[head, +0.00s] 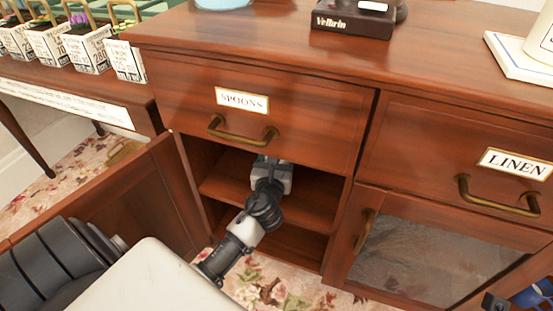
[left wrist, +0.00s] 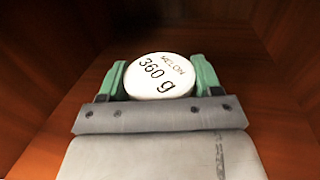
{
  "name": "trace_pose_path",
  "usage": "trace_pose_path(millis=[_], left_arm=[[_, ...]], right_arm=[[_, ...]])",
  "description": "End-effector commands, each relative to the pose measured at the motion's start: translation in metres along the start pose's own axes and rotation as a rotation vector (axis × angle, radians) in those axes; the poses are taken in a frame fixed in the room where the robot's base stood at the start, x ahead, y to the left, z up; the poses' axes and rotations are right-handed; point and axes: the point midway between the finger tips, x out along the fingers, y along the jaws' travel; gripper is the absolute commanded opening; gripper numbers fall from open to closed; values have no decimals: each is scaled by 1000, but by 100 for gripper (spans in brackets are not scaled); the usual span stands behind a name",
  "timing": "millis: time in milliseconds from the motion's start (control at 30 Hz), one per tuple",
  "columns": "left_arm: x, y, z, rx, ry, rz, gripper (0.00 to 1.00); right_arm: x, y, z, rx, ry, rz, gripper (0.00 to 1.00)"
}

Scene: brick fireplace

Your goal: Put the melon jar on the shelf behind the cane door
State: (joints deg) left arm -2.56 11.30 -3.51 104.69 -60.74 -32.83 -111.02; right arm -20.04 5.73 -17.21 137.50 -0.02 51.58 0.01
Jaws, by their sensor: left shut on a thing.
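The melon jar (left wrist: 160,76) shows its round white top, marked "MELON 360 g", in the left wrist view. My left gripper (left wrist: 160,85) is shut on it, with a green finger on each side. In the head view, my left gripper (head: 271,176) reaches into the open compartment under the SPOONS drawer, over the middle shelf (head: 310,205). The jar is hidden there, and I cannot tell whether it touches the shelf. A wooden door (head: 130,205) stands open at the left of this compartment; no cane shows on the side I see.
The SPOONS drawer (head: 240,118) is closed just above my left gripper. The compartment's side walls are close by. A closed door with a greyish panel (head: 425,260) is at right, under the LINEN drawer (head: 460,150). A blue object (head: 535,293) is at lower right.

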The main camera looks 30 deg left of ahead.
Motion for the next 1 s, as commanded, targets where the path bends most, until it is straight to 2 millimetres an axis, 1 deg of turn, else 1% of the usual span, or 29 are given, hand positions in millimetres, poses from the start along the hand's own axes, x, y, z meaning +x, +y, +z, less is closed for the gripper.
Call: trace_pose_path(millis=[33,167,400,500,567,667,900,1000], left_arm=[[0,0,-1,1,0,0,69],[0,0,-1,1,1,0,89],[0,0,-1,1,1,0,90],[-1,0,4,0,0,-1,90],[-7,0,2,1,2,-1,90],[-24,0,2,1,4,-2,90],[-76,0,2,0,4,-1,90],[-95,0,2,-1,4,0,90]], right_arm=[[0,0,0,0,0,0,37],[0,0,0,0,0,0,37],[0,0,0,0,-1,0,37],[2,0,0,0,-1,0,37],[3,0,-1,0,-1,0,37],[8,0,-2,0,-1,0,37],[15,0,-3,0,0,0,37],[17,0,-4,0,0,0,37]])
